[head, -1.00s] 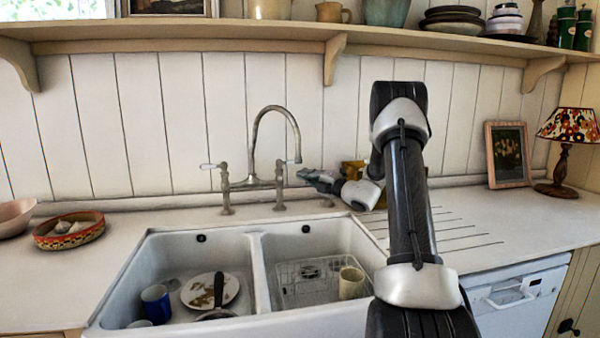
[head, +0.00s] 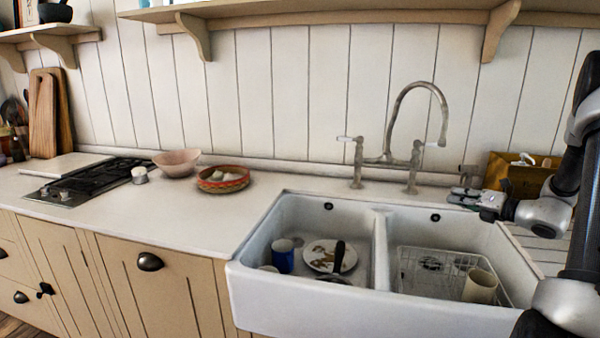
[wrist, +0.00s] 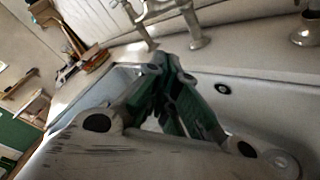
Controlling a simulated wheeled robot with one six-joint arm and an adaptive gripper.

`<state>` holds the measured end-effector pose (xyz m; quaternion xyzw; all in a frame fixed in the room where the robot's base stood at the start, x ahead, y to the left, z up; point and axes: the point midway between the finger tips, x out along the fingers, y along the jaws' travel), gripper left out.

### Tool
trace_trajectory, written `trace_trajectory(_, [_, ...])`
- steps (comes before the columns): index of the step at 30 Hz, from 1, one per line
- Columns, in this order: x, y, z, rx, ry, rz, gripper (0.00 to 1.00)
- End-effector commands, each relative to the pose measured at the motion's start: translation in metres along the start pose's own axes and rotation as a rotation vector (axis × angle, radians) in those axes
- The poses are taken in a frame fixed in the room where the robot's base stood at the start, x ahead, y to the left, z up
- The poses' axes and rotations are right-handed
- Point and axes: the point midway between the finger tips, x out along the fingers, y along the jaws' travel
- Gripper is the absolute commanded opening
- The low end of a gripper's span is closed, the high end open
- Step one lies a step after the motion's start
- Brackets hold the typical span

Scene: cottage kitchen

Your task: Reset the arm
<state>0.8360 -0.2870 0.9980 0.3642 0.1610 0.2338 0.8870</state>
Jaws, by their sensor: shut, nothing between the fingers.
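My gripper (head: 466,197) is at the right of the head view, just above the back edge of the sink's right basin and to the right of the tap. Its fingers point left and are shut with nothing between them. In the wrist view the dark green fingers (wrist: 172,95) meet in front of the camera, with the sink and the tap base beyond. My arm runs down the right edge of the head view, partly cut off.
The double sink (head: 380,265) holds a blue mug (head: 283,257), a dirty plate (head: 322,256), a wire rack and a cream cup (head: 480,286). The tap (head: 410,165) stands close left of my gripper. A brown box (head: 525,178) is behind it. Counter left of the sink is partly clear.

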Motion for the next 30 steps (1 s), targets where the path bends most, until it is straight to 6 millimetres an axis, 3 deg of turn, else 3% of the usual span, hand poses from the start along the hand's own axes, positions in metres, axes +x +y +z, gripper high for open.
trace_trajectory(1, [-0.011, 0.005, -0.027, -0.130, 0.098, -0.007, 0.00])
trace_trajectory(6, [-0.059, 0.059, -0.111, -0.722, 0.496, 0.121, 0.00])
trace_trajectory(9, [-0.099, 0.098, -0.149, -1.106, 0.731, 0.300, 0.00])
trace_trajectory(12, [-0.141, 0.131, -0.172, -1.464, 0.930, 0.523, 0.00])
trace_trajectory(18, [-0.213, 0.181, -0.182, -2.056, 1.236, 0.991, 0.00])
trace_trajectory(24, [-0.257, 0.221, -0.171, -2.464, 1.455, 1.295, 0.00])
trace_trajectory(25, [-0.260, 0.227, -0.170, 2.428, -1.427, -1.266, 0.00])
trace_trajectory(30, [-0.265, 0.261, -0.169, 2.353, -1.265, -1.121, 0.00])
